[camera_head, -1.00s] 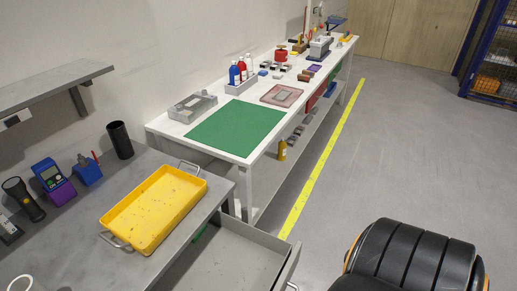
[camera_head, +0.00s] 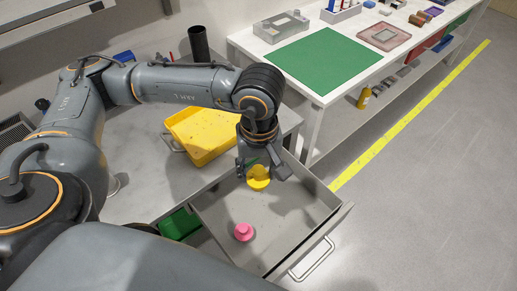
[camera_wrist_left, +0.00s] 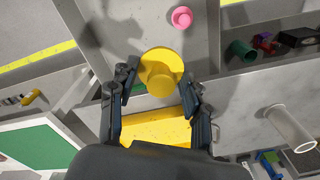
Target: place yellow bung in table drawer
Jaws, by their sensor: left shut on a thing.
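The yellow bung (camera_head: 258,180) is a round stopper with a wide flange. My left gripper (camera_head: 262,170) is shut on it and holds it over the open table drawer (camera_head: 305,207). In the left wrist view the bung (camera_wrist_left: 161,70) sits between the two dark fingers, its wide flange away from the gripper. The drawer is grey and pulled out, with a front handle (camera_head: 312,260). A pink bung (camera_head: 243,231) lies on the drawer floor, apart from the yellow one; it also shows in the left wrist view (camera_wrist_left: 182,17). My right gripper is not in view.
A yellow tray (camera_head: 203,138) stands on the grey table behind the drawer, partly hidden by my left arm. A green container (camera_head: 180,223) is beside the drawer. A white bench with a green mat (camera_head: 321,58) stands beyond. Much of the drawer floor is bare.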

